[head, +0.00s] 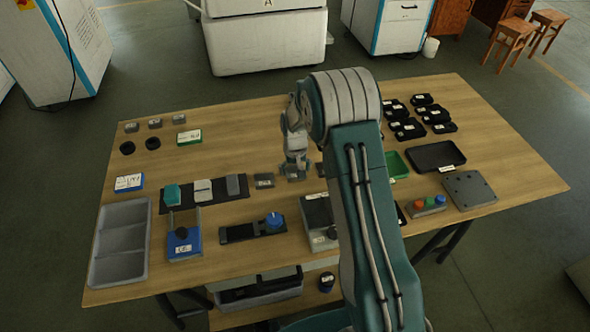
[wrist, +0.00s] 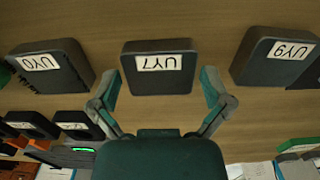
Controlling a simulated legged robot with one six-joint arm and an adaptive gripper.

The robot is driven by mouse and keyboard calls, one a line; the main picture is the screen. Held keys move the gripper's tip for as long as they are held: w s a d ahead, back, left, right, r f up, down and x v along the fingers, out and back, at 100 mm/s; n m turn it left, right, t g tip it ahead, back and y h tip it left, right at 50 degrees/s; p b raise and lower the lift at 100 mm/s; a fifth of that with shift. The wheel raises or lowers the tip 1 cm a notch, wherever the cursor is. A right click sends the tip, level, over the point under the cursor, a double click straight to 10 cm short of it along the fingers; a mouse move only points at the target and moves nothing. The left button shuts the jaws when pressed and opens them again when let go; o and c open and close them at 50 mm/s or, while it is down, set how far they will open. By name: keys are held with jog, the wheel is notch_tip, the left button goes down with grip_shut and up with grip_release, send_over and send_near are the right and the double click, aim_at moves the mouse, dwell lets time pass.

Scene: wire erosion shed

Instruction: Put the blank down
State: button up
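A dark grey block labelled UY7 (wrist: 160,72) lies centred ahead of my gripper (wrist: 160,78) in the wrist view. The two teal and grey fingers are spread to either side of the block, with thin strips of table showing between. I see no finger pressing on it. A block labelled UY0 (wrist: 50,72) is to the left and one labelled UY9 (wrist: 276,60) to the right. In the head view my gripper (head: 294,166) is low over the middle of the table, and my arm hides part of that area. Which block is the task's blank, I cannot tell.
On the wooden table (head: 240,117), a grey tray (head: 121,277) is at the left. A dark mat (head: 220,204) with several blocks and a blue-knobbed fixture (head: 270,222) are near the gripper. Several black parts (head: 408,128) and a black tray (head: 436,154) are to the right.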

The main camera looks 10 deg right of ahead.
jog(key=shift+r, duration=0.1)
notch_tip(320, 180, up, 12)
notch_tip(320, 180, up, 10)
jog(key=t, duration=0.1)
send_over(295, 171)
jog(key=s, duration=0.6)
jog(key=s+r+t, duration=0.2)
jog(key=s+r, duration=0.3)
jog(key=s, duration=0.8)
jog(key=s+r+t, duration=0.2)
jog(key=s+r, duration=0.3)
jog(key=s, duration=0.8)
jog(key=shift+t, duration=0.3)
